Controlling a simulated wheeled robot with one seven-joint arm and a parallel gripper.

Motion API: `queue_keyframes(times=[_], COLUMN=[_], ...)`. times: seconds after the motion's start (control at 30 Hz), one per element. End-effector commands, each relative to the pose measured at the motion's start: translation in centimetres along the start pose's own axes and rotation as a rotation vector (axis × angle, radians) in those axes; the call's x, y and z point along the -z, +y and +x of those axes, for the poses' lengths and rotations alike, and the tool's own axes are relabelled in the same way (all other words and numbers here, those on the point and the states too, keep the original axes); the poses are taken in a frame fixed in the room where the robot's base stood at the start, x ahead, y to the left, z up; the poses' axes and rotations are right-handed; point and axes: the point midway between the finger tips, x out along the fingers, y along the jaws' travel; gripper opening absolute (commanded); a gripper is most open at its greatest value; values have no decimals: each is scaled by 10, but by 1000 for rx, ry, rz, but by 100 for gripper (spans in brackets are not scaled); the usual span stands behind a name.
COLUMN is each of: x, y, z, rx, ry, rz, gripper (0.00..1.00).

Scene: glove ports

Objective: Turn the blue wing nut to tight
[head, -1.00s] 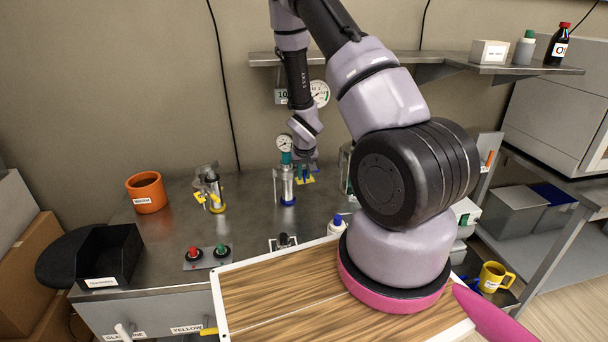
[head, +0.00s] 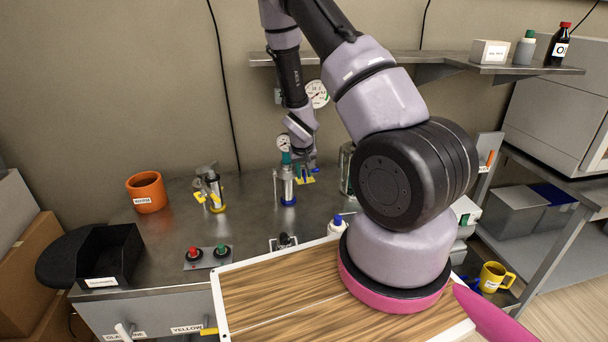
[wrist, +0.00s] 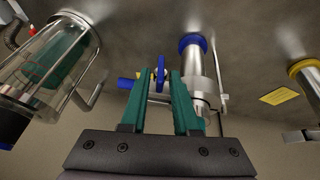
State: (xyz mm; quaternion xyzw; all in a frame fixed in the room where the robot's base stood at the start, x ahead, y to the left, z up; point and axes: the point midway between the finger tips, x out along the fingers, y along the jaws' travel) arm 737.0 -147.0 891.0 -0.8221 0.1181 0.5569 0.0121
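The blue wing nut (wrist: 160,72) shows in the wrist view beside a metal cylinder with a blue ring (wrist: 192,42). It lies between the tips of my gripper's two green fingers (wrist: 160,76). The fingers are apart, with a visible gap on each side of the nut; I cannot tell whether either touches it. In the head view, the blue-ringed cylinder (head: 288,190) stands upright on the metal bench, with my gripper (head: 304,172) just to its right. The wing nut cannot be made out there. A blue rod end (wrist: 126,83) is left of the nut in the wrist view.
A similar fixture with a yellow ring (head: 217,200) stands left on the bench. A glass vessel (wrist: 55,60) is close to my fingers in the wrist view.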

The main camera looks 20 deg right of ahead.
Motion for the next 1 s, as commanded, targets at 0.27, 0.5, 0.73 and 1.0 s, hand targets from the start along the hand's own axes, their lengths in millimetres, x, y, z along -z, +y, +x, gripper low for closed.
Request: queue_keyframes(times=[0.27, 0.5, 0.73, 1.0], x=[1, 0, 0, 0], y=[-1, 0, 0, 0], z=[-55, -90, -98, -98], rx=[3, 1, 0, 0], ry=[4, 1, 0, -1], rz=[-1, 0, 0, 0], gripper=[29, 29, 29, 29])
